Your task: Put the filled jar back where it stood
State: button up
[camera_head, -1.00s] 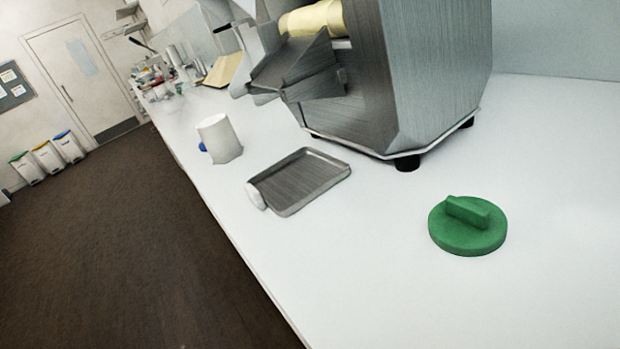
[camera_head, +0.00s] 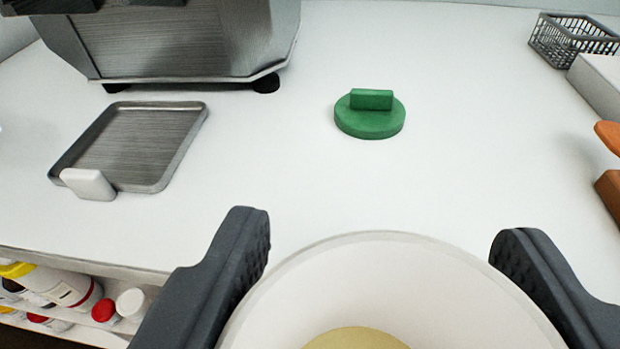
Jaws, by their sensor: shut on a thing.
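A white jar (camera_head: 285,300) with pale yellow contents (camera_head: 358,338) is at the bottom of the view, its open rim facing me. My gripper (camera_head: 385,250) is shut on the jar, with one dark finger on each side of it. The jar's lower part is out of view, so I cannot tell whether it touches the counter. A green lid (camera_head: 370,120) with a raised bar handle lies flat on the white counter (camera_head: 450,180) beyond the jar.
A metal tray (camera_head: 135,145) with a white handle lies at left, in front of the steel machine (camera_head: 180,45). A wire basket (camera_head: 570,38), a white box (camera_head: 600,80) and orange items (camera_head: 610,135) stand at right. Bottles (camera_head: 60,288) sit on a shelf below the counter edge.

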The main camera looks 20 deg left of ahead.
jog(key=shift+x, duration=8.1)
jog(key=shift+d+f, duration=0.1)
jog(key=shift+f, duration=0.05)
jog(key=o, duration=1)
jog(key=shift+c, duration=0.2)
jog(key=v, duration=1.2)
